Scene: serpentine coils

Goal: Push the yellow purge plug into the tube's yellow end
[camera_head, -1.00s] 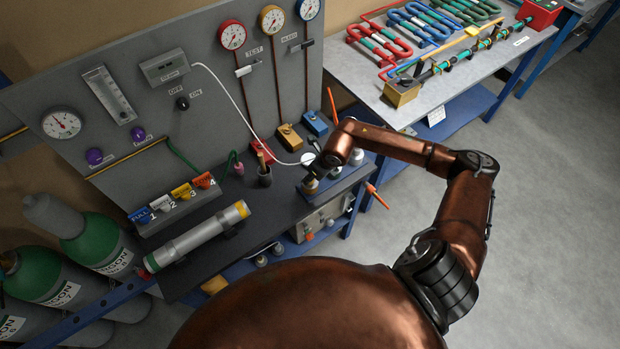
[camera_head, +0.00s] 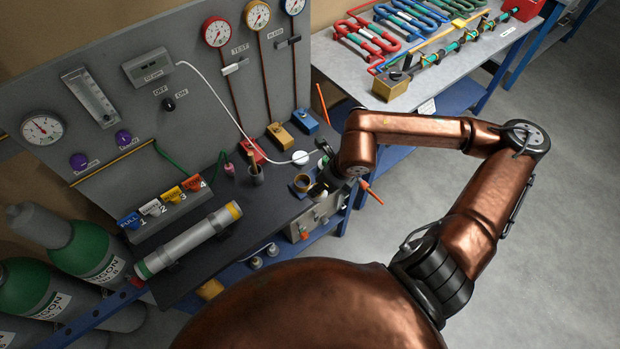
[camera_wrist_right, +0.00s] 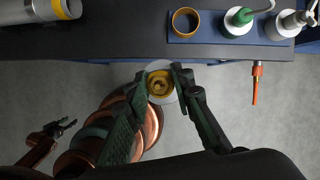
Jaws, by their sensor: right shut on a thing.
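The tube (camera_head: 190,240) lies in its holders along the bench, its yellow end (camera_head: 235,210) facing right, towards my right arm. The tube's yellow end also shows at the top left of the right wrist view (camera_wrist_right: 64,8). My right gripper (camera_wrist_right: 164,84) is shut on the yellow purge plug (camera_wrist_right: 160,86), a pale disc with a yellow middle, held clear of the bench's front edge. In the head view the right gripper (camera_head: 328,182) is partly hidden by its arm. My left gripper (camera_wrist_right: 62,127) shows small at the wrist view's lower left, fingers apart and empty.
The blue plug rack (camera_wrist_right: 215,36) has an empty yellow ring (camera_wrist_right: 185,22), a green plug (camera_wrist_right: 238,20) and a pale plug (camera_wrist_right: 283,25). An orange-handled tool (camera_wrist_right: 256,85) hangs at the bench edge.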

